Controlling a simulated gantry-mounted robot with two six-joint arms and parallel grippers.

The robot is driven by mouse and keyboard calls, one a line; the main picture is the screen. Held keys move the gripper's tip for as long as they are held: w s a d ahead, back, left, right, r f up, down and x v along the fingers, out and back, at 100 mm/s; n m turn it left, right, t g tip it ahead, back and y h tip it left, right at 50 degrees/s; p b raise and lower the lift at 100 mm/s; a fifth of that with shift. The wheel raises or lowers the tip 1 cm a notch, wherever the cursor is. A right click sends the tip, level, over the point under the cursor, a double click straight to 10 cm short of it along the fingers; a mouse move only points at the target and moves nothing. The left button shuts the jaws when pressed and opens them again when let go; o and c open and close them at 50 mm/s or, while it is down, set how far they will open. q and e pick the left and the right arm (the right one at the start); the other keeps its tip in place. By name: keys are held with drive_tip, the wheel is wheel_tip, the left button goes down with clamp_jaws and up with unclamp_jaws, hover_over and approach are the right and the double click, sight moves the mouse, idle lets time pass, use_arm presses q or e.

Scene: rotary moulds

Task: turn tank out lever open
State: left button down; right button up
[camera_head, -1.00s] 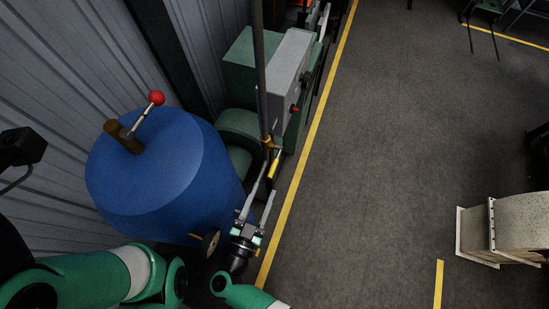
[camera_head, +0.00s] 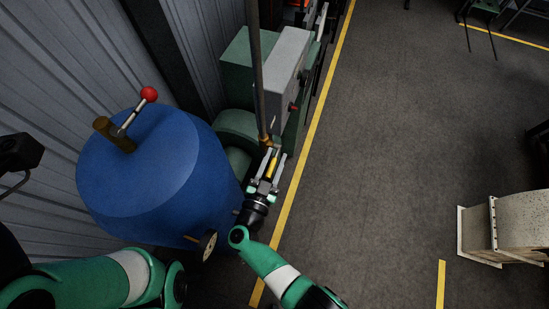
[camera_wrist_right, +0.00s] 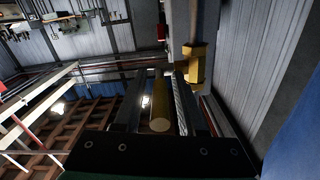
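A yellow lever (camera_head: 271,166) hangs below a brass-coloured valve (camera_head: 266,140) on a thin vertical pipe, beside the blue tank (camera_head: 150,175). My right gripper (camera_head: 272,160) is at the lever, with one finger on each side of it. In the right wrist view, the lever's round end (camera_wrist_right: 160,122) lies between the two fingers, and a narrow gap shows, so the gripper looks open. The valve also shows in that view (camera_wrist_right: 198,62), beyond the fingers at the upper right. My left gripper is not in view.
A red-knobbed lever (camera_head: 148,95) stands on the tank's top. A grey box (camera_head: 287,65) stands behind the pipe. Open floor lies right of the yellow line (camera_head: 312,135).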

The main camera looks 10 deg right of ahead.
clamp_jaws()
idle(1.2)
